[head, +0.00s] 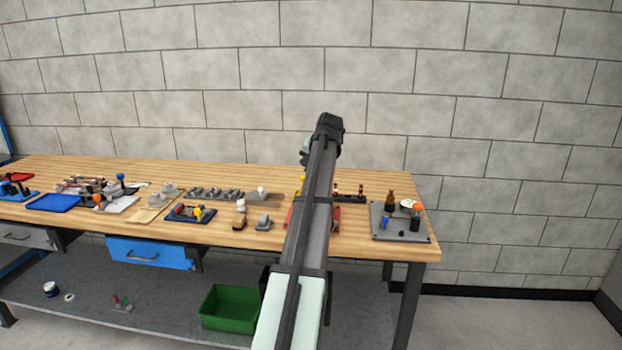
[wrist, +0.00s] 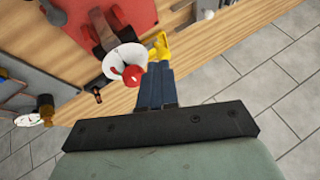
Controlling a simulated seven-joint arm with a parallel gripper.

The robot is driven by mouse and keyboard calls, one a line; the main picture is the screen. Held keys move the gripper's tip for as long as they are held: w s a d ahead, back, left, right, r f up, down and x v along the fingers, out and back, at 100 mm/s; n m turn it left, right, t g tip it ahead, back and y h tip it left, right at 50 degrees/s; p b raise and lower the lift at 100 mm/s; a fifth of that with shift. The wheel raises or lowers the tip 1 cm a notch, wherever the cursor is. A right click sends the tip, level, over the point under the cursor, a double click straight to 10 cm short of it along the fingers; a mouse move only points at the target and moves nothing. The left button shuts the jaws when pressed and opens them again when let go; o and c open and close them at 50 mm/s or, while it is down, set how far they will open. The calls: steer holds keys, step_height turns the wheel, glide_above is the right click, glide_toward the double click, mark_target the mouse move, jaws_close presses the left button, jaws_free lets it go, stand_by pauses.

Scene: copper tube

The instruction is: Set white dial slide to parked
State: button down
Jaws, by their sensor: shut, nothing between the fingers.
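A white disc (wrist: 118,57) with a red knob (wrist: 132,76) shows in the wrist view, beside a dark bracket on a red board (wrist: 135,14). A second white dial (wrist: 28,120) is at the left edge; it shows in the head view (head: 409,203) on the grey plate. I cannot tell which of the two is the white dial slide, nor read a parked mark. My gripper (wrist: 159,66) is shut and empty, its blue-dark fingers just right of the red knob. I cannot tell whether they touch it. In the head view my arm hides the gripper and most of the red board.
A yellow part (wrist: 159,46) is close beyond my fingertips. The grey plate (head: 385,229) at the bench's right end carries several small fittings. Several fixtures and a blue tray (head: 55,203) fill the left of the wooden bench. A green bin (head: 229,307) is on the lower shelf.

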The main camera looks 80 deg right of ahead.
steer(key=s, duration=0.1)
steer(key=s+r, duration=0.1)
steer(key=s, duration=0.1)
steer(key=shift+d+r, duration=0.2)
steer(key=shift+r, duration=0.1)
steer(key=shift+f, duration=0.1)
steer(key=x, duration=1)
steer(key=shift+d, duration=0.2)
steer(key=w, duration=0.9)
steer(key=shift+w, duration=0.1)
steer(key=shift+a+r, duration=0.1)
steer(key=shift+r, duration=0.15)
steer(key=v, duration=1)
steer(key=shift+f, duration=0.15)
